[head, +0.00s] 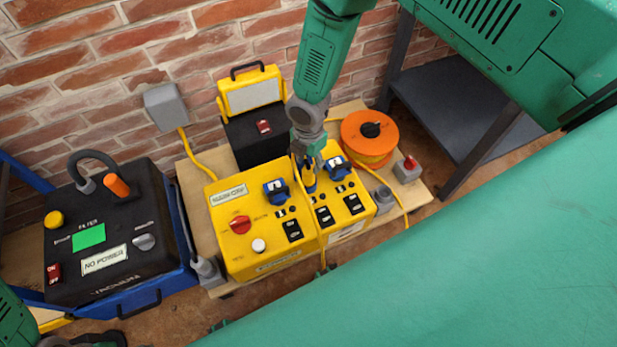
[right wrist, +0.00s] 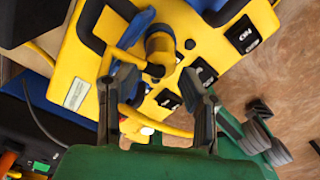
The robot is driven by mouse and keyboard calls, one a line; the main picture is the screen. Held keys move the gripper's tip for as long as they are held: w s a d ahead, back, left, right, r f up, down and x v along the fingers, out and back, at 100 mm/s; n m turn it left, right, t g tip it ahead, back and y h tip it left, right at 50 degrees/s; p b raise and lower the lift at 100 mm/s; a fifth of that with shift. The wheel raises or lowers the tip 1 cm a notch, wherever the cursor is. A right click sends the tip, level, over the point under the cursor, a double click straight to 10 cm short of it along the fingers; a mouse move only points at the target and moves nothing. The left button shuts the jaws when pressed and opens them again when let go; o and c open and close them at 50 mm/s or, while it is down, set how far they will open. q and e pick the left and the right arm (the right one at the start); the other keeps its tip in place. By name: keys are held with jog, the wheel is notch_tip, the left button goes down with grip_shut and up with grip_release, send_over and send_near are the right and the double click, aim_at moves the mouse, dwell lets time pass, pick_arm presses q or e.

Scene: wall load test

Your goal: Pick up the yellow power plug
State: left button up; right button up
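The yellow power plug (right wrist: 160,52) is upright on the yellow power box (head: 222,213), with its yellow cable looping beside it in the right wrist view. In the head view the plug is mostly hidden by my right gripper (head: 308,172), which points down over the box between two blue plugs or connectors (head: 276,191). In the right wrist view my right gripper (right wrist: 150,88) has its two fingers apart, with the plug beyond and between the tips. I cannot tell contact. Dark parts at the bottom left of the head view seem to be my left gripper (head: 85,341), cut off by the edge.
A black vacuum unit (head: 120,215) stands at the left. An orange cable reel (head: 369,138) and a grey box with a red button (head: 407,168) sit right of the power box. A black case with a yellow lid (head: 253,92) stands behind, before a brick wall (head: 150,60).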

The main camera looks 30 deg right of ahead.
aim_at(308, 169)
jog(key=shift+f, duration=0.25)
jog(key=shift+f+b, duration=0.35)
jog(key=f, duration=0.1)
jog(key=f+b, duration=0.2)
jog(key=f, duration=0.1)
jog(key=shift+s+a, duration=0.1)
jog(key=shift+a, duration=0.2)
jog(key=shift+d, duration=0.15)
jog(key=shift+d, duration=0.1)
grip_shut()
jog(key=shift+r, duration=0.1)
jog(key=shift+r, duration=0.3)
notch_tip(308, 169, up, 9)
jog(key=p, duration=0.4)
jog(key=shift+r, duration=0.15)
